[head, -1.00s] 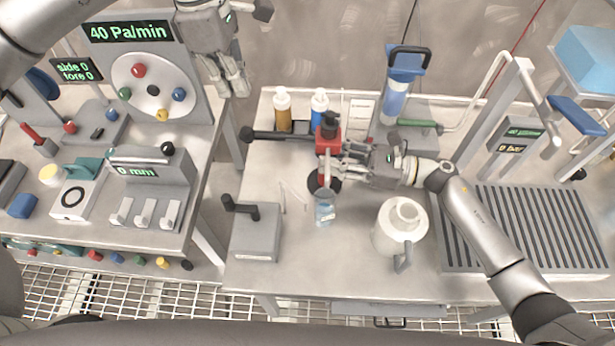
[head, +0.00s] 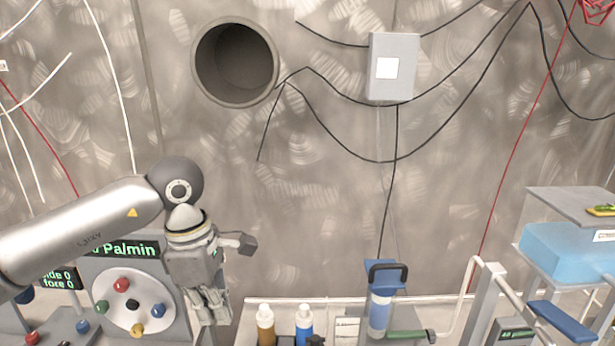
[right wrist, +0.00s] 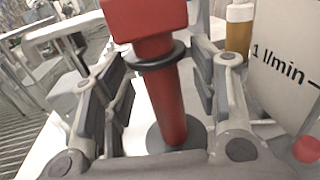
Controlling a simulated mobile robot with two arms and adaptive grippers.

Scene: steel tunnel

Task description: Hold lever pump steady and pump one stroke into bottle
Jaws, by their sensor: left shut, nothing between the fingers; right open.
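The lever pump's red column (right wrist: 168,105), with a dark ring around it and a dark round base, stands in the right wrist view. My right gripper (right wrist: 160,82) is open, with a finger on either side of the column; the column runs between them, and I cannot tell if either touches. The pump's lever is not clear in this view. In the head view my left gripper (head: 212,312) hangs fingers down, shut and empty, beside the dial panel and well left of the pump's place. The small bottle at the pump is not visible now, and my right arm is out of the head view.
An amber bottle (head: 265,325) and a blue bottle (head: 304,325) stand at the bench's back edge. A blue-capped cylinder (head: 381,308) stands right of them. The dial panel (head: 135,290) is at the left. The wall carries a pipe opening (head: 235,62) and cables.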

